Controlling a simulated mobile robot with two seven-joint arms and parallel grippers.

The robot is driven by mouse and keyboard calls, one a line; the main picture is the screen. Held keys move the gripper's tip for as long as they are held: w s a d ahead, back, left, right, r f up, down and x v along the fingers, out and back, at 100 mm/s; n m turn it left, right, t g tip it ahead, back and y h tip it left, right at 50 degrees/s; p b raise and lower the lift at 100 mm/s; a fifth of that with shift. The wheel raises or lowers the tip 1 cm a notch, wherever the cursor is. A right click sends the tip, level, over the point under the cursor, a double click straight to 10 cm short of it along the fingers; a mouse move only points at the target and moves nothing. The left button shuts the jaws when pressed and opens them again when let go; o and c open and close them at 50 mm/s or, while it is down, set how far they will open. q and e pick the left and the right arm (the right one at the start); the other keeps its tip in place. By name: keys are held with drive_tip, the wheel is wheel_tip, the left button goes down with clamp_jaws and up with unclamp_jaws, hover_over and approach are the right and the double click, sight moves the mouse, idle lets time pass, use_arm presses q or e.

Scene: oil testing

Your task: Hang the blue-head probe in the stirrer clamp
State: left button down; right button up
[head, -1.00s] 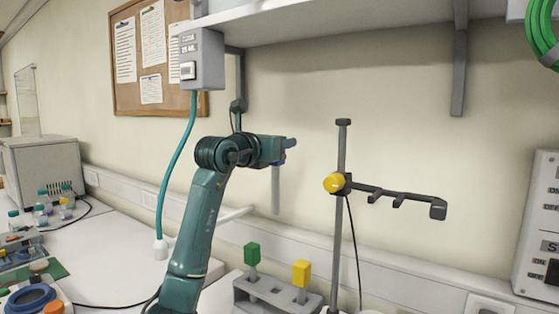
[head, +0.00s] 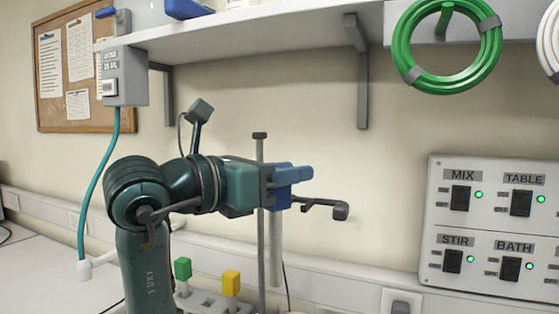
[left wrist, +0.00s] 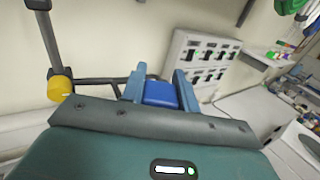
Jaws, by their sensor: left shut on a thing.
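My left gripper (head: 290,184) is shut on the blue-head probe. In the left wrist view the probe's blue head (left wrist: 160,94) sits between the two fingers. In the head view its pale grey shaft (head: 275,245) hangs straight down below the gripper. The stirrer clamp (head: 325,205) is a dark arm on an upright stand rod (head: 260,147). My gripper is in front of the rod and hides the clamp's near part and yellow knob. The left wrist view shows the yellow knob (left wrist: 60,87) and part of the clamp arm (left wrist: 103,82) left of the fingers. My right gripper is out of view.
A grey rack (head: 203,301) holds a green-head probe (head: 182,268) and a yellow-head probe (head: 231,283). A shelf (head: 270,32) with a bracket (head: 362,80) is above. A switch panel (head: 492,228) is on the right, and a green hose coil (head: 445,80) hangs above it.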

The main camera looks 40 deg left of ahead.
use_arm(q)
drive_tip(key=shift+w+a+f, duration=0.1)
drive_tip(key=shift+w+a, duration=0.25)
drive_tip(key=shift+w, duration=1.25)
drive_tip(key=shift+w+a+f, duration=0.1)
drive_tip(key=shift+w+a, duration=0.25)
drive_tip(key=shift+w, duration=1.3)
drive_tip(key=shift+w+a, duration=0.35)
drive_tip(key=shift+w, duration=1.25)
drive_tip(key=shift+f, duration=0.45)
drive_tip(key=c, duration=1)
unclamp_jaws()
drive_tip(key=shift+o, duration=0.2)
drive_tip(key=shift+s, duration=0.1)
